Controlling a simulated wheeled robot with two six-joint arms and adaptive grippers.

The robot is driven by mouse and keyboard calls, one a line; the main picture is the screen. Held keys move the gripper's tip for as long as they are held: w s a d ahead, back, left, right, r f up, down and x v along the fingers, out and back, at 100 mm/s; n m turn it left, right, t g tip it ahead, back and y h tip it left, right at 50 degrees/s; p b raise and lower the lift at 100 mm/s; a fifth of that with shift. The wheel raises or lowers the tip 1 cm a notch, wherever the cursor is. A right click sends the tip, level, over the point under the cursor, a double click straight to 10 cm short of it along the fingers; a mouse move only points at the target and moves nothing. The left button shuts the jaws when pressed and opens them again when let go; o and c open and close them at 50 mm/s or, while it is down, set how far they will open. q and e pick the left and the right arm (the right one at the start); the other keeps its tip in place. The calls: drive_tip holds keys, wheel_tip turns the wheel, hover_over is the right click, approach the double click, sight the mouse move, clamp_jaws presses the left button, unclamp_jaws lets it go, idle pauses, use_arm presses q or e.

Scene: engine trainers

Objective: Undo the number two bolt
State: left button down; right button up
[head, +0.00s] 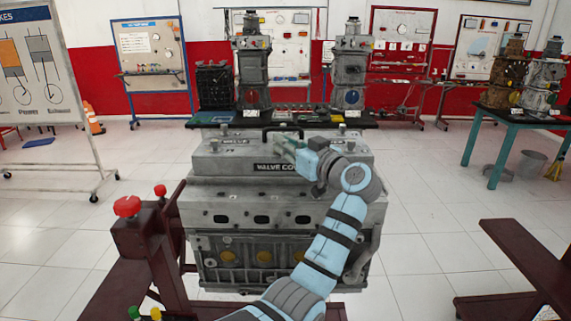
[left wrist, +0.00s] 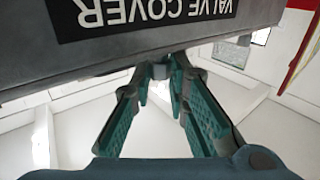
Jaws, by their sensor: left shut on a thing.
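The engine block (head: 250,255) stands on a dark red stand, with a grey valve cover (head: 225,165) on top. Bolt heads show at the cover's left (head: 215,146) and right (head: 342,130); I cannot read their numbers. My left gripper (head: 280,142) is over the cover's middle, in front of the black handle (head: 267,133). In the left wrist view, its fingertips (left wrist: 160,72) close on a small grey piece that looks like a bolt (left wrist: 158,71), just past the cover's edge. Whether it is seated or free is hidden. My right gripper is not in view.
Behind the engine, a dark table (head: 385,122) holds several engine parts. The stand's red knob (head: 127,206) rises at the left. A teal table (head: 505,118) stands at the right, and a dark red frame (head: 525,262) is near the lower right. Floor between is clear.

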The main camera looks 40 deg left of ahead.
use_arm(q)
drive_tip(key=shift+w+n+g+y+b, duration=0.15)
drive_tip(key=shift+n+g+b, duration=0.45)
drive_tip(key=shift+g, duration=0.55)
drive_tip(key=shift+w+n+g+y+b, duration=0.15)
drive_tip(key=shift+n+g+b, duration=0.25)
drive_tip(key=shift+n+g, duration=0.6)
drive_tip(key=shift+s+g, duration=0.1)
drive_tip(key=shift+g, duration=0.25)
drive_tip(key=c, duration=1.5)
unclamp_jaws()
drive_tip(key=shift+c, duration=0.2)
drive_tip(key=d, duration=0.7)
drive_tip(key=shift+d, duration=0.3)
drive_tip(key=shift+a, duration=0.1)
